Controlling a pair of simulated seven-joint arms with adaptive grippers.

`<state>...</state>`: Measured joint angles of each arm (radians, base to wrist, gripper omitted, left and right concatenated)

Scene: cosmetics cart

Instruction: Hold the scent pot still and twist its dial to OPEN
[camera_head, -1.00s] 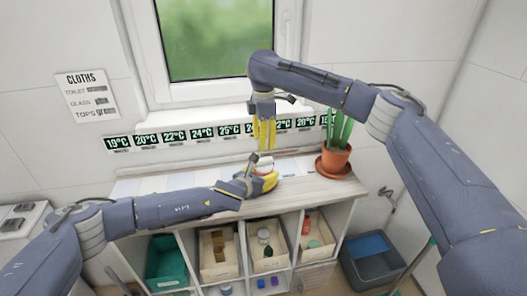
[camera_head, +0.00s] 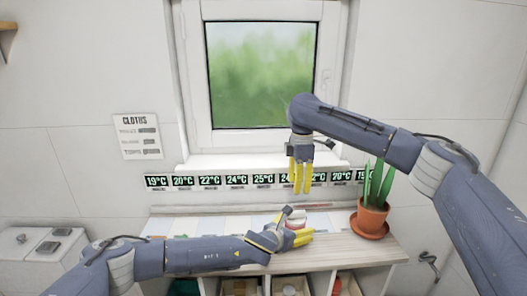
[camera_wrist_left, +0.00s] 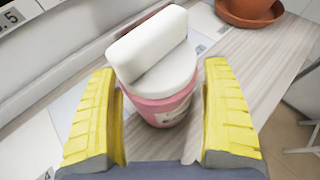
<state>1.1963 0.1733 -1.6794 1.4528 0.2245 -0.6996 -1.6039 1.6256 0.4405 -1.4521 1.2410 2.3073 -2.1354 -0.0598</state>
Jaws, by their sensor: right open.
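The scent pot is a pink tub with a label and a white top that carries a thick white bar-shaped dial (camera_wrist_left: 148,42). Its pink body (camera_wrist_left: 163,108) stands upright on the cart top in the left wrist view. In the head view the pot (camera_head: 296,220) is partly hidden behind my left gripper (camera_head: 303,237). That gripper, also in the left wrist view (camera_wrist_left: 164,120), is open, with a yellow finger on each side of the pot and narrow gaps showing. My right gripper (camera_head: 301,190) is open and empty, pointing down above the pot.
A potted plant (camera_head: 373,212) on a saucer stands to the right of the pot on the cart top (camera_head: 345,252). A strip of temperature labels (camera_head: 236,181) runs along the back wall below the window. Cubbies with bins lie below the cart top's front edge.

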